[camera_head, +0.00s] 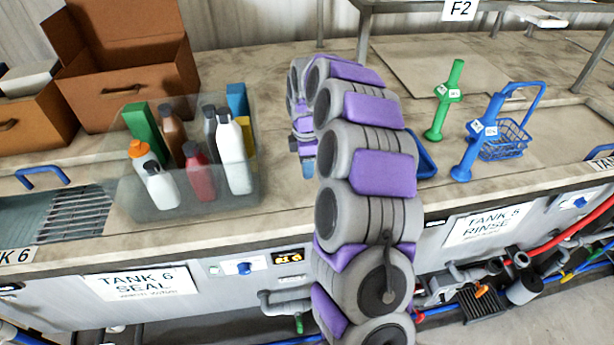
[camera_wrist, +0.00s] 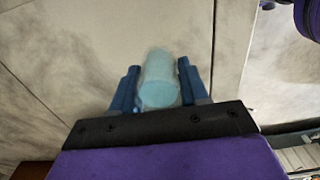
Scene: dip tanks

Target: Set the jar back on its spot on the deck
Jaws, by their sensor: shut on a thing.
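The jar (camera_wrist: 160,92) is a pale blue-green, translucent cylinder with a lighter round end facing the wrist camera. My gripper (camera_wrist: 158,72) has its two blue fingers on either side of the jar and is shut on it. The pale deck shows behind the jar in the wrist view; I cannot tell whether the jar touches it. In the head view the deck (camera_head: 290,215) runs across the picture. No marked spot for the jar is clear.
A clear bin (camera_head: 155,212) of bottles stands left of my arm, with brown boxes (camera_head: 125,88) behind it. Right of my arm are a blue tray (camera_head: 427,166), partly hidden, a green handled tool (camera_head: 446,100), a blue one (camera_head: 475,140) and a blue basket (camera_head: 507,143).

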